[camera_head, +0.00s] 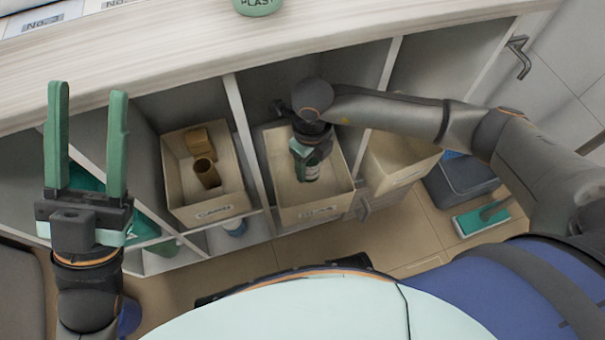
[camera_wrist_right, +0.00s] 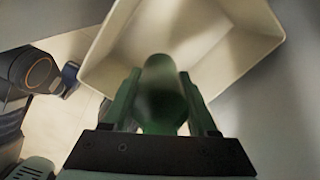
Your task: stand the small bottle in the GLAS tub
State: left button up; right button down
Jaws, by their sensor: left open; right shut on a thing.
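The small bottle (camera_head: 312,173), dark with a pale label, is in my right gripper (camera_head: 308,154), over the inside of the middle cream tub (camera_head: 341,178). It also shows dark green between both fingers in the right wrist view (camera_wrist_right: 161,92), with the tub (camera_wrist_right: 110,75) beyond it. I cannot tell whether the bottle touches the tub floor. My left gripper (camera_head: 88,92) is open and empty, raised at the far left, away from the tubs.
A left tub (camera_head: 178,180) holds brown containers. Another tub (camera_head: 398,170) stands at right, partly behind my right arm. Shelf dividers (camera_head: 248,140) flank the middle tub. A countertop (camera_head: 160,50) lies above, with a green container (camera_head: 258,5). A grey bin (camera_head: 462,183) stands on the floor at right.

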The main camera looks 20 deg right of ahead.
aim_at(310, 177)
notch_tip(310, 177, down, 5)
jog(key=shift+s+f+b, duration=0.1)
jog(key=shift+b, duration=0.8)
jog(key=shift+f+b, duration=0.95)
jog(key=shift+f, duration=1.35)
jog(key=shift+f, duration=0.1)
jog(key=shift+f, duration=0.15)
jog(key=shift+c, duration=1)
grip_release()
notch_tip(310, 177, up, 11)
jog(key=p, duration=0.4)
jog(key=shift+r, duration=0.75)
